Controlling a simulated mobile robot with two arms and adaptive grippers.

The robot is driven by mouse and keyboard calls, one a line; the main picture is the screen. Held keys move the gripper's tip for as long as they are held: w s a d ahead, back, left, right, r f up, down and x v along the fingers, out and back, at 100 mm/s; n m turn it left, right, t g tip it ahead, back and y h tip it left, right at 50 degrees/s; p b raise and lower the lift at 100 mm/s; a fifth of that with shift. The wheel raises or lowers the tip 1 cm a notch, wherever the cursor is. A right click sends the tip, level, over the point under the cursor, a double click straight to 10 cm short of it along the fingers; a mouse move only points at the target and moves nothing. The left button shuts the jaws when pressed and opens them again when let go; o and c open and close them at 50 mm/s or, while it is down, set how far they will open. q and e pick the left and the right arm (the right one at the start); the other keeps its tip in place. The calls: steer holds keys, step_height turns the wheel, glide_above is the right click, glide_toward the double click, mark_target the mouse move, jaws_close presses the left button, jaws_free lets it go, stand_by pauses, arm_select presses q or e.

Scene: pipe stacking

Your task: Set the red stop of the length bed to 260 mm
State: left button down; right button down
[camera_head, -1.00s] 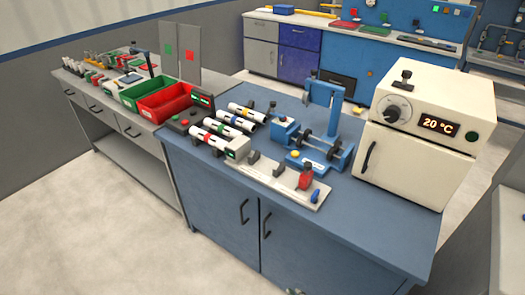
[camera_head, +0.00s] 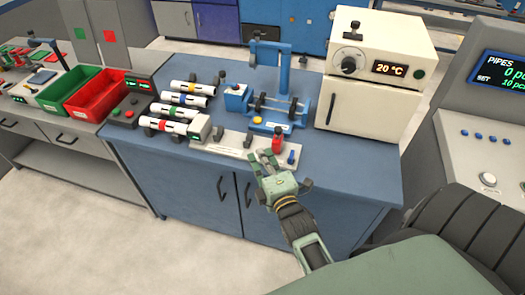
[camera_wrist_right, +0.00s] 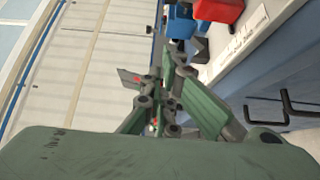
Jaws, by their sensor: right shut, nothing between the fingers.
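The length bed (camera_head: 232,146) is a pale flat plate along the front edge of the blue bench. The red stop (camera_head: 277,144) stands near its right end, with a blue lever (camera_head: 291,156) to the right of it. My right gripper (camera_head: 265,158) is shut and empty at the bed's front edge, just left of and in front of the stop. In the right wrist view the shut fingers (camera_wrist_right: 156,78) show below the red stop (camera_wrist_right: 220,10), apart from it. A scale marking on the bed is too small to read. My left gripper is not in view.
Pipes with coloured bands (camera_head: 180,100) lie on racks at the left. A blue clamp fixture (camera_head: 278,105) stands behind the bed and a white oven (camera_head: 372,75) stands to the right. Red (camera_head: 95,95) and green (camera_head: 65,92) bins are far left.

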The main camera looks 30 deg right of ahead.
mark_target(278, 139)
steer(key=p+x, duration=0.1)
steer(key=x, duration=0.7)
steer(key=shift+a+r, duration=0.1)
steer(key=d+p, duration=0.1)
steer(key=s+d, duration=0.1)
steer(key=shift+s+d+p, duration=0.1)
steer(key=shift+d+p, duration=0.25)
steer(key=shift+s+d, duration=0.35)
steer(key=shift+d, duration=0.05)
steer(key=shift+w+f, duration=0.1)
steer(key=shift+f, duration=0.1)
